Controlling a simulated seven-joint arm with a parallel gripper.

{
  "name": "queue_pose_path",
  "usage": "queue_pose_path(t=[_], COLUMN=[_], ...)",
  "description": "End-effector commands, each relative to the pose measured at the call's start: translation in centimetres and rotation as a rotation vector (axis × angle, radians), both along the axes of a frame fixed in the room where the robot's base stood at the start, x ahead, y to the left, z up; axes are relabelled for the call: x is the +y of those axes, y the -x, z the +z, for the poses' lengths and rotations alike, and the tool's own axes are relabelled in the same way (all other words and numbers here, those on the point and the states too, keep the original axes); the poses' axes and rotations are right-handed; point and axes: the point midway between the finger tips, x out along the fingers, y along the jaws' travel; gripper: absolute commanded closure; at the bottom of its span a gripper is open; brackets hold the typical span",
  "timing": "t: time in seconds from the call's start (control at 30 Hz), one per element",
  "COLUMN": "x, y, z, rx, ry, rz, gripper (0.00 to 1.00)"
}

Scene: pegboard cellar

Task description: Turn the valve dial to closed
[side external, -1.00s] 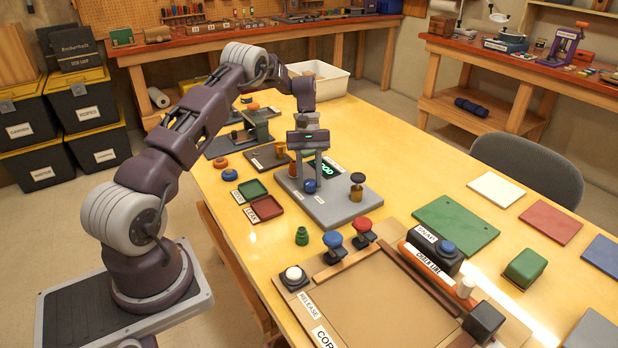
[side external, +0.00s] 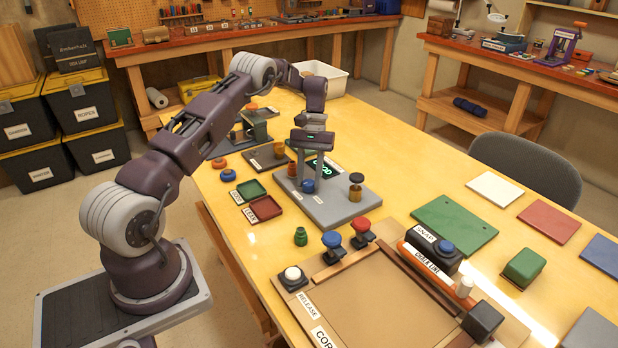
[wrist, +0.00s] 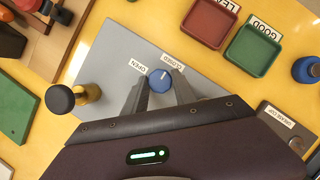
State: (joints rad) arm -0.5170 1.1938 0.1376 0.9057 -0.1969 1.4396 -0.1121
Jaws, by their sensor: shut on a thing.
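The blue valve dial (wrist: 160,79) sits on a grey plate (wrist: 113,51); the dial also shows in the side view (side external: 308,186). Its short white mark points up and slightly right in the wrist view, towards the CLOSED label (wrist: 173,60) more than the OPEN label (wrist: 137,66). My gripper (wrist: 160,88) has one finger on each side of the dial and is shut on it; in the side view my gripper (side external: 308,182) points down at the plate. The fingers hide part of the dial's sides.
A black-topped brass post (side external: 356,187) stands on the same plate. A lit green display (side external: 322,167) is behind the fingers. Green (side external: 251,190) and red (side external: 262,209) trays lie left of the plate.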

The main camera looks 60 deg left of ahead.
Motion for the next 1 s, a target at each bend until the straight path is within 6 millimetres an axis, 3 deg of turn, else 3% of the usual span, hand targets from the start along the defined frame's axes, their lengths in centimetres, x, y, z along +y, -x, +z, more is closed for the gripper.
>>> queue_pose_path(t=[0.17, 0.2, 0.3, 0.63, 1.0], x=[0.0, 0.0, 0.0, 0.1, 1.7], y=[0.0, 0.0, 0.0, -0.1, -1.8], z=[0.0, 0.0, 0.0, 0.4, 5.7], rx=[0.0, 0.0, 0.0, -0.001, -0.003], ry=[0.0, 0.0, 0.0, -0.001, -0.002], rz=[-0.001, -0.001, -0.001, 0.0, 0.001], gripper=[1.0, 0.62, 0.47, 0.47, 0.47])
